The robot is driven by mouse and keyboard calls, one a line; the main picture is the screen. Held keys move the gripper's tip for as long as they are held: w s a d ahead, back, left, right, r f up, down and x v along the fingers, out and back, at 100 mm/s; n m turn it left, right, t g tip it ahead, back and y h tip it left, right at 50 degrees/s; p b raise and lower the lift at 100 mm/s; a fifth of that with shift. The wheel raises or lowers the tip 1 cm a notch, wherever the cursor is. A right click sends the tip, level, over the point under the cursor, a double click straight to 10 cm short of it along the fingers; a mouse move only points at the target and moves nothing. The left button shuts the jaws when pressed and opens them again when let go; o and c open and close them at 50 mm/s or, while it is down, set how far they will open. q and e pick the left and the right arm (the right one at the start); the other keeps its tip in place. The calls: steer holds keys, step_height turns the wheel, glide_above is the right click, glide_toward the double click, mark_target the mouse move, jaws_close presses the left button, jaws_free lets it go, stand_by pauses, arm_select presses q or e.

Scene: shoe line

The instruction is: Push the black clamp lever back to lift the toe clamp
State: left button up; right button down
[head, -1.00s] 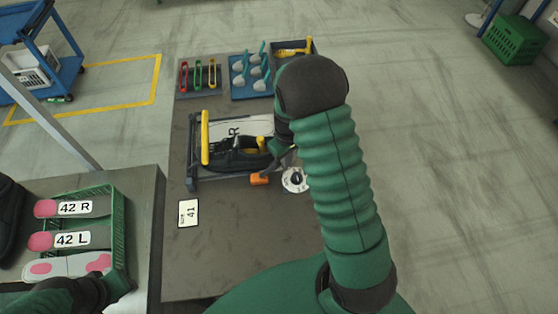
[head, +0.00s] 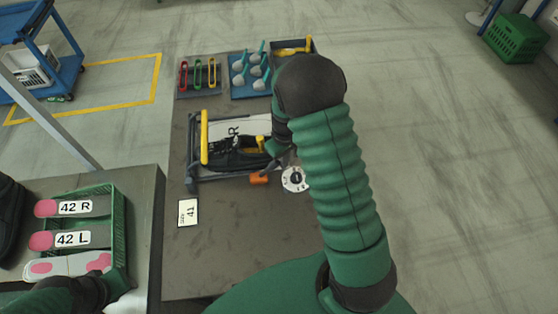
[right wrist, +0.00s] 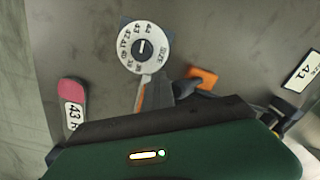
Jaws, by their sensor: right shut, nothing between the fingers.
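A black shoe (head: 238,157) lies in the dark clamp fixture (head: 192,182) on the grey bench, with a white sheet marked R behind it. A yellow bar (head: 204,137) stands across the fixture's left end. An orange block (head: 259,178) sits at its front edge; it also shows in the right wrist view (right wrist: 204,78). My right gripper (head: 275,162) is shut and empty at the fixture's right end, beside the shoe. I cannot make out the black clamp lever or its contact with the gripper. My left arm's dark end is at the lower left; its jaws are unclear.
A white size dial (head: 295,179) lies right of the orange block. A card marked 41 (head: 188,212) lies on the bench. Coloured tools (head: 198,75) and a blue tray (head: 236,92) stand behind. A green crate (head: 119,230) holds insoles. The front of the bench is clear.

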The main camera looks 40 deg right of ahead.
steer(key=shift+s+d, duration=0.15)
steer(key=shift+r+p, duration=0.3)
steer(key=shift+r, duration=0.05)
step_height(320, 180, up, 8)
steer(key=p, duration=0.7)
steer(key=shift+d+r, duration=0.2)
steer(key=shift+r, duration=0.05)
steer(key=shift+s, duration=0.1)
